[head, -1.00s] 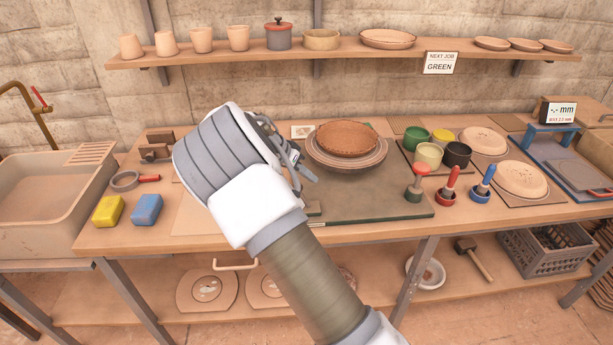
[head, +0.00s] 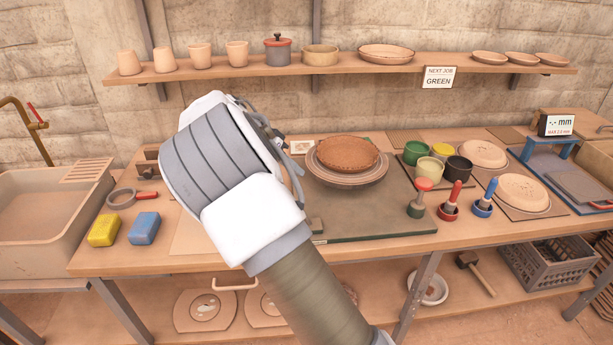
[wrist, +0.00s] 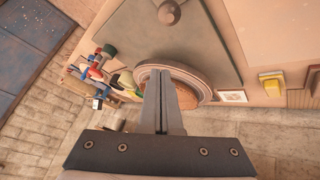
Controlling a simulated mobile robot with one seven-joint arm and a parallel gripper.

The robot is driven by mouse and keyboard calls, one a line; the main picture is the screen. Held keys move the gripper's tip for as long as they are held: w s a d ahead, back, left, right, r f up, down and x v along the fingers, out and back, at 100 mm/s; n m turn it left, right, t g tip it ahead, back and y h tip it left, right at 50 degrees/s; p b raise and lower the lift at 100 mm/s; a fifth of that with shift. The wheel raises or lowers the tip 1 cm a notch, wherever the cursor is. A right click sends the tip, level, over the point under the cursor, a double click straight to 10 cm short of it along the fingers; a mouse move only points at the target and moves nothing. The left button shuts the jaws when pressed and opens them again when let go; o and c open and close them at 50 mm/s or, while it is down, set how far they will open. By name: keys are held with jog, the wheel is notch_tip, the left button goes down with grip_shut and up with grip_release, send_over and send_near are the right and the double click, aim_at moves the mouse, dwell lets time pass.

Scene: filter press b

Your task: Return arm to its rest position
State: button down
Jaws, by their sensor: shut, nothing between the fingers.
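My arm rises from the bottom centre of the head view, with its white and grey wrist (head: 225,165) above the left-middle of the workbench (head: 200,262). The wrist hides most of my gripper in that view. In the wrist view my gripper (wrist: 160,74) has its two fingers together, with nothing between them. The fingers overlap the picture of the round plate stack (wrist: 190,75) but do not visibly touch anything.
Coloured pots (head: 417,152) and stamps (head: 448,205) stand farther right. Yellow (head: 104,230) and blue (head: 145,228) sponges lie front left. A shelf (head: 330,72) with pottery runs above.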

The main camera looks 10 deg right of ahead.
jog(key=shift+s+a+r, duration=0.15)
jog(key=shift+a+r, duration=0.25)
jog(key=shift+r, duration=0.05)
jog(key=s+d+r+n+y, duration=0.1)
jog(key=s+d+r+y, duration=0.2)
jog(key=s+d+r, duration=0.35)
jog(key=s+d+r+n+y, duration=0.2)
jog(key=s+d+r+y, duration=0.1)
jog(key=s, duration=0.6)
jog(key=s+d+n+t+y, duration=0.1)
jog(key=s+n, duration=0.4)
jog(key=s, duration=1.6)
jog(key=shift+r+t, duration=0.45)
jog(key=shift+t, duration=0.35)
